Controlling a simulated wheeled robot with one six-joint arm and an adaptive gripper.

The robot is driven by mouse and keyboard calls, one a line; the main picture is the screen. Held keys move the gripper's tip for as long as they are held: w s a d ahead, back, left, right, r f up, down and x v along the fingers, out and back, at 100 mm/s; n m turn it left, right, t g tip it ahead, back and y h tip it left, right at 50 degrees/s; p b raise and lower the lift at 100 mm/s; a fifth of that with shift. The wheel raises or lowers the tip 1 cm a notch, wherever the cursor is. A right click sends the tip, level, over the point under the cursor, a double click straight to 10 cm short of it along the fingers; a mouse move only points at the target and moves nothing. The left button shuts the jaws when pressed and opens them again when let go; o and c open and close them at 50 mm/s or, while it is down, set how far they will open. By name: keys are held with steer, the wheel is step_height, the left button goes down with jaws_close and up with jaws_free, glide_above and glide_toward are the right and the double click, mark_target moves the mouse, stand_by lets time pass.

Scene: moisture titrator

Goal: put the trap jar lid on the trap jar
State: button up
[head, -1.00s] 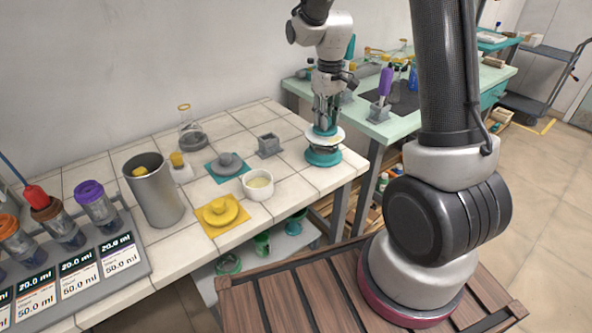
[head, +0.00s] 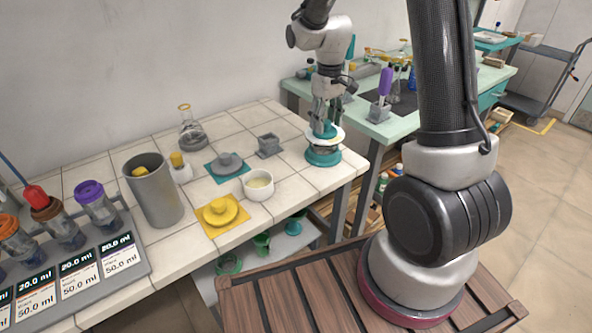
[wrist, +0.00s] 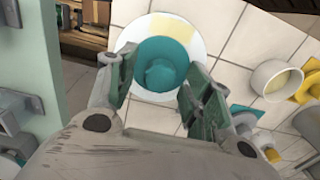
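The teal lid with a round knob, which I take to be the trap jar lid (head: 326,130), rests over a wider white disc in the head view. Below is a teal round base (head: 322,158), seemingly part of the trap jar, at the table's right corner. In the wrist view the lid (wrist: 162,65) lies over the white disc (wrist: 197,42), which has a pale yellow patch. My gripper (wrist: 157,88) is open, its fingers apart on either side of the lid, with gaps visible. The lid hides the jar's opening, so its exact seating cannot be told.
A grey lid on a teal mat (head: 212,178), a yellow lid on a yellow mat (head: 238,222), a white bowl (head: 258,190) and a grey square holder (head: 269,147) stand left of the jar. A green side table (head: 378,126) is behind right.

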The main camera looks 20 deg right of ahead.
stand_by(0.5)
steer(key=shift+r, duration=4)
steer(key=shift+r, duration=0.1)
step_height(320, 180, up, 12)
steer(key=s+d+m+t, duration=0.1)
steer(key=s+t, duration=0.1)
steer(key=s, duration=1.1)
steer(key=s+d+f+m+t, duration=0.1)
steer(key=s+d+m+t, duration=0.1)
steer(key=s, duration=1.1)
steer(key=shift+m, duration=0.3)
